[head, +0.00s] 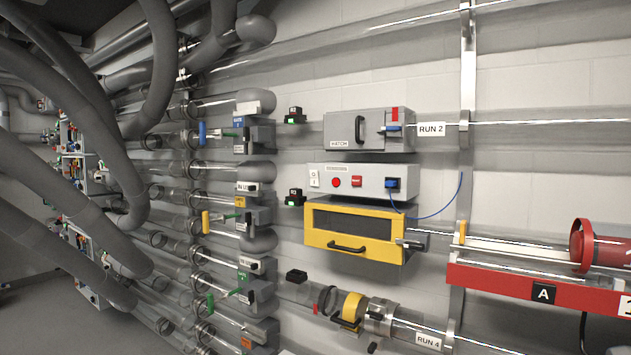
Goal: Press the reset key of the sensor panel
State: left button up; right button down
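A light grey panel box (375,172) is mounted on the wall between a grey hatch box and a yellow-framed box. It looks like the sensor panel, though its label is too small to read. Its front carries a white rocker switch (314,178), a round red button (336,182), a small square red key (356,181) and a blue plug (392,184) with a blue cable. I cannot tell from the lettering which one is the reset key. Neither of my grippers shows in the head view.
The grey hatch box (358,129) with a handle is above the panel. The yellow-framed box (345,231) with a black handle sticks out below. A blue cable (440,214) loops to the right. Thick grey hoses (60,190) and clear tubes crowd the left.

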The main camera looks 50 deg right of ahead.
aim_at(356, 179)
jog(key=z, duration=0.3)
jog(key=i, duration=0.65)
jog(key=z, duration=1)
jog(key=i, duration=0.3)
jog(key=z, duration=0.3)
